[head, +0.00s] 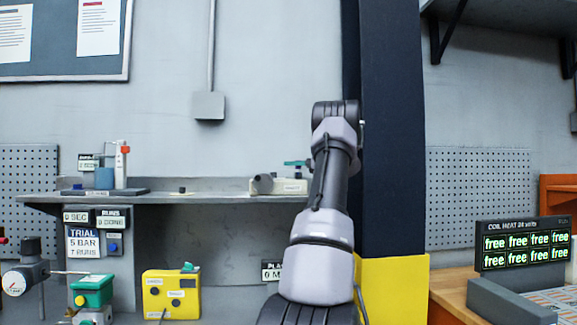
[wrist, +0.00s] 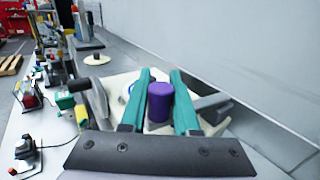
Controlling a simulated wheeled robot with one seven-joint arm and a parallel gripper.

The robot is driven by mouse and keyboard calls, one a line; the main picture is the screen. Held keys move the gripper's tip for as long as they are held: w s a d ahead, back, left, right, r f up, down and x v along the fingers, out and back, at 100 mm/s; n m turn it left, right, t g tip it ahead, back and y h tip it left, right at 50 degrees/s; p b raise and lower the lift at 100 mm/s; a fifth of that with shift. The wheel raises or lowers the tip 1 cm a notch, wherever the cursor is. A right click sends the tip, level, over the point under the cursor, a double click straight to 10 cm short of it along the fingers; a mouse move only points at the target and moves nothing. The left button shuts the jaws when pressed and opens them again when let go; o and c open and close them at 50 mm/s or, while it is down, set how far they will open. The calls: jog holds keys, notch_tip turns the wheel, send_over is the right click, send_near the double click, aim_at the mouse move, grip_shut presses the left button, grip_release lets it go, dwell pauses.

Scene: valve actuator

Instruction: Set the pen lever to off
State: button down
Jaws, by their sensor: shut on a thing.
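My gripper's teal fingers (wrist: 160,76) are closed on the sides of a purple round knob (wrist: 160,101) in the wrist view. The knob stands on a cream device (wrist: 118,84), which also shows on the grey shelf in the head view (head: 290,187). A dark grey cylinder sticks out at its left end. I take the knob for the pen lever's grip; no off mark is readable. In the head view my fingers (head: 296,163) show as a teal bit just above the device, and my arm hides its right end.
The grey shelf (head: 218,185) runs along the wall, with a blue and orange-topped stand (head: 120,165) at left. A yellow box (head: 171,294) and a teal unit (head: 93,291) stand below. A dark pillar (head: 392,140) rises just right of my arm. The shelf's middle is mostly clear.

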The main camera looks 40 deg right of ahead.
jog(key=shift+s+d, duration=0.2)
jog(key=shift+s, duration=0.2)
jog(key=shift+r, duration=0.1)
dwell(1.2)
